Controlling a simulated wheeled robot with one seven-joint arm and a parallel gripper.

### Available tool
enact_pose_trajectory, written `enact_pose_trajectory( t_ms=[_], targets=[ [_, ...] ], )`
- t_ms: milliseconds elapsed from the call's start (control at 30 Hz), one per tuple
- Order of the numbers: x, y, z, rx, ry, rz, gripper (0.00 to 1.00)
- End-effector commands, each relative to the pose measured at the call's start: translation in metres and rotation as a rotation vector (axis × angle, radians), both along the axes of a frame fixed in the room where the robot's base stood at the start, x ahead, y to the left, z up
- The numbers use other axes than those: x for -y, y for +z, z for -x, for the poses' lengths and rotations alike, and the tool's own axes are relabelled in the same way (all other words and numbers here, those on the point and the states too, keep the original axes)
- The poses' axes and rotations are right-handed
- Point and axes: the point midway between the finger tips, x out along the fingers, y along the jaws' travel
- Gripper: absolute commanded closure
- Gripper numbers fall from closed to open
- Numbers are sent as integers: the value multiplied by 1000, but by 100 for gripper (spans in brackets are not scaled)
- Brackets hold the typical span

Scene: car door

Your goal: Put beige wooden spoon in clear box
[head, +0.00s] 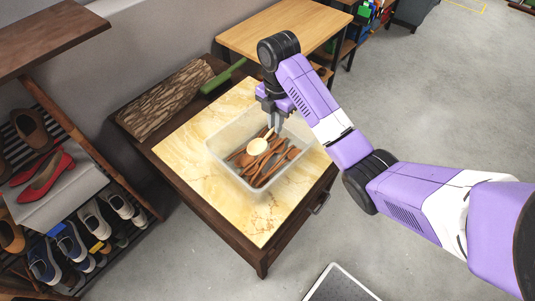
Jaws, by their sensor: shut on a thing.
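The clear box (221,164) stands on the marble-topped wooden table and holds several brown wooden utensils (268,170). The beige wooden spoon (257,146) is at my gripper (275,129), its pale round bowl over the box interior. My gripper points down over the far part of the box and is shut on the spoon near its handle. Whether the spoon touches the utensils below cannot be told. The fingertips are small and partly overlap the box's far wall in this view.
A rough bark-like board (170,100) and a green-handled thing (224,76) lie behind the box. A shoe rack (75,215) stands at left. A wooden desk (285,30) is behind. Bare marble (262,225) surrounds the box; grey floor is open at right.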

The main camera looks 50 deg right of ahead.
Motion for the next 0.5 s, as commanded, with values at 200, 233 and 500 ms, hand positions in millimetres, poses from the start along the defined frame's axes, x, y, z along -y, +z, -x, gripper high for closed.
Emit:
enact_pose_trajectory(
  t_ms=[200, 233, 500],
  targets=[
    [-3, -25, 2, -6, 2, -5, 100],
    [-3, -28, 3, -9, 0, -5, 100],
    [-1, -77, 3, -8, -2, -2, 100]
  ],
)
